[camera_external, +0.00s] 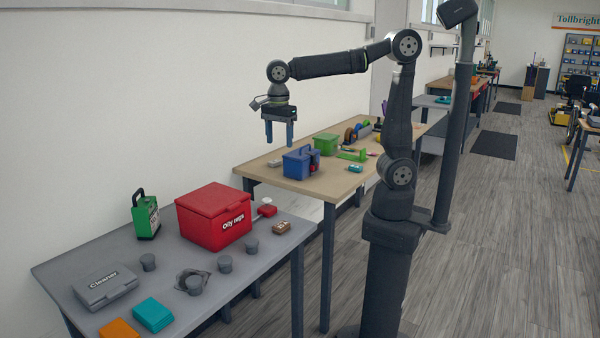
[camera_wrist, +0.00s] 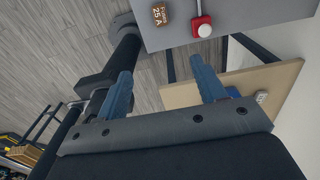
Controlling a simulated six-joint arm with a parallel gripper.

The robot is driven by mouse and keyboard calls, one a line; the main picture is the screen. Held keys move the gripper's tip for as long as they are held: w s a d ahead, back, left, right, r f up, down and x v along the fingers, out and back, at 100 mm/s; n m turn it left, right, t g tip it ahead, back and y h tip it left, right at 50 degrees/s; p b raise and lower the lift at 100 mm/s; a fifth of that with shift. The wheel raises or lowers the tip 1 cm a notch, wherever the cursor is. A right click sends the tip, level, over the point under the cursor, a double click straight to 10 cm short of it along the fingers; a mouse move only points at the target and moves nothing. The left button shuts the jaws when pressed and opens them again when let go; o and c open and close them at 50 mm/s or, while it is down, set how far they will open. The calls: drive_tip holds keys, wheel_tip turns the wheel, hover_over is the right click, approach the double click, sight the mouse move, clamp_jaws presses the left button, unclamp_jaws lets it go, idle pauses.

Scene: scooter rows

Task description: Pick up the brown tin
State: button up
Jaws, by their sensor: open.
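The brown tin (camera_external: 281,228) is a small box lying on the grey table near its right end. In the wrist view the brown tin (camera_wrist: 161,15) shows at the top, with white lettering that seems to read "Fuses 25 A". My gripper (camera_external: 279,138) points down, high above the tables and well apart from the tin. In the wrist view my gripper (camera_wrist: 160,72) has its two blue fingers spread, with nothing between them.
A red block with a white knob (camera_wrist: 202,27) sits beside the tin. A red "Oily rags" box (camera_external: 214,217) stands left of it, and grey knobs (camera_external: 252,245) lie nearby. The wooden table (camera_external: 270,174) behind holds a blue caddy (camera_external: 298,162).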

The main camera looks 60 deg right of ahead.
drive_tip(key=n+h, duration=0.5)
drive_tip(key=n, duration=3.1)
hover_over(281, 224)
drive_tip(key=a, duration=0.1)
drive_tip(key=f, duration=2.6)
drive_tip(key=shift+s+f, duration=0.2)
drive_tip(key=shift+s, duration=0.15)
drive_tip(key=f, duration=0.4)
drive_tip(key=shift+w+f, duration=0.3)
drive_tip(key=shift+d+f+y, duration=0.25)
drive_tip(key=shift+f+y, duration=0.05)
drive_tip(key=shift+f, duration=0.15)
drive_tip(key=c, duration=1.1)
